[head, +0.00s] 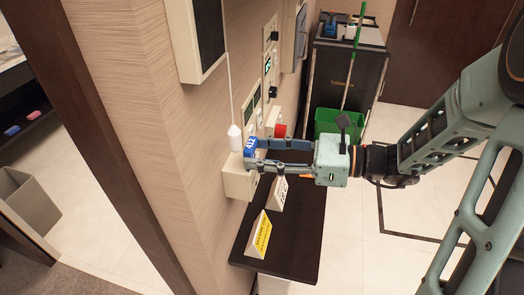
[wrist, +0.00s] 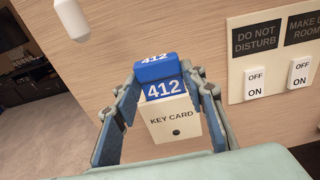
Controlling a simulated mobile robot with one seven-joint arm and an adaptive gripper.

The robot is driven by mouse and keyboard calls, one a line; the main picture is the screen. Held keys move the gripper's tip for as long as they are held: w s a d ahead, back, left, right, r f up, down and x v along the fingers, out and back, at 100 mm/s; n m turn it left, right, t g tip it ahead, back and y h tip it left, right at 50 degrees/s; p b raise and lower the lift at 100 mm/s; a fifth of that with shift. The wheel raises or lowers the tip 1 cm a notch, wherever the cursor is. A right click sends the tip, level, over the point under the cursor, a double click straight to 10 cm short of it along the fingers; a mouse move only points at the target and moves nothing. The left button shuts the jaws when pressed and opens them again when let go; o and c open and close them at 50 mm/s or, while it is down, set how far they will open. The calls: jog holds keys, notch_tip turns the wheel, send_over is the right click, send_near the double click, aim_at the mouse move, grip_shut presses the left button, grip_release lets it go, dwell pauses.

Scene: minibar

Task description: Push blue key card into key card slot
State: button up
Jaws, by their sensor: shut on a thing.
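The blue key card (head: 250,145), marked 412, is between the fingertips of my gripper (head: 250,153) in the head view. It also shows in the wrist view (wrist: 164,90), with a finger along each side. The gripper is shut on it. The white key card slot (head: 236,180) is a box on the wall, labelled KEY CARD in the wrist view (wrist: 174,126). The card stands upright at the top of this box, directly above the label. I cannot tell how deep its lower edge sits, as the slot opening is hidden.
A white hanging pull (head: 234,137) is close above the card. Switches (wrist: 255,84) are on the wall to the right. Below is a dark shelf (head: 290,235) with a yellow sign (head: 260,236) and a white sign (head: 278,193). A cart with a green bucket (head: 338,124) stands behind.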

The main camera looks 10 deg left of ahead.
jog(key=shift+f+b, duration=0.45)
jog(key=shift+f, duration=0.35)
jog(key=o, duration=0.9)
jog(key=shift+o, duration=0.2)
jog(key=s+d+r, duration=0.1)
jog(key=d, duration=1.1)
jog(key=shift+r, duration=0.2)
